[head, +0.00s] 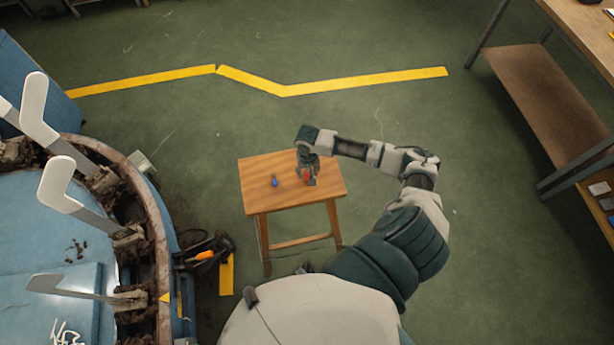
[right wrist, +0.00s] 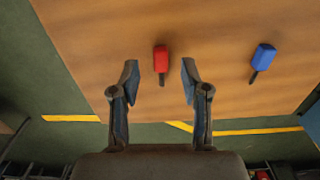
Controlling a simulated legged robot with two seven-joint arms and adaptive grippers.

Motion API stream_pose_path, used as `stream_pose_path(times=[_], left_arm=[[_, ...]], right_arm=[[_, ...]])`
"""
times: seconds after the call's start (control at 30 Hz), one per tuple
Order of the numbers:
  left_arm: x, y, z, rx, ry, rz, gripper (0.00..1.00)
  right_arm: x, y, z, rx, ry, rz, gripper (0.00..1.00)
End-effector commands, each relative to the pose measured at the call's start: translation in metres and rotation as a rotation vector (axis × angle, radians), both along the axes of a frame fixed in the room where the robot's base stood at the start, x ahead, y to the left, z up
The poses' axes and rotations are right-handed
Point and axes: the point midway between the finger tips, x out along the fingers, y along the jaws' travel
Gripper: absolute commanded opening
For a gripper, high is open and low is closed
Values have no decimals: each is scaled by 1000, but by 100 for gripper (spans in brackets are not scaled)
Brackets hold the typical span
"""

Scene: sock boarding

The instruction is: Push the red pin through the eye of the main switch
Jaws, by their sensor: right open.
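The red pin (right wrist: 161,58) lies on the wooden stool (head: 255,170), with a thick red head and a thin dark shank. In the right wrist view it sits between the two fingers of my right gripper (right wrist: 159,76), near their tips, with clear gaps on both sides. My right gripper is open and holds nothing. In the head view it points down over the right half of the stool top and partly hides the red pin. I cannot make out the main switch or its eye in either view. My left gripper is not in view.
A blue pin (head: 275,182) lies on the stool to the left of the red one; it also shows in the right wrist view (right wrist: 263,57). A round blue machine with pale upright sock forms (head: 66,186) stands at left. A wooden bench (head: 585,30) stands at right.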

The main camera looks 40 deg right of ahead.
Motion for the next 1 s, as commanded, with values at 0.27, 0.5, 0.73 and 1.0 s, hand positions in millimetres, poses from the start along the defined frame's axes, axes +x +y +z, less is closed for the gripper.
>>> stream_pose_path(times=[0.27,0.5,0.73,1.0], left_arm=[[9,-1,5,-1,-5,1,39],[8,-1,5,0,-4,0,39],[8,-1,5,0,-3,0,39],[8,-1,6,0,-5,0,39]], right_arm=[[1,0,-19,-1,-3,0,46],[1,1,-18,-1,-3,0,16],[1,0,-18,-1,-3,0,0],[1,0,-15,-1,-3,0,0]])
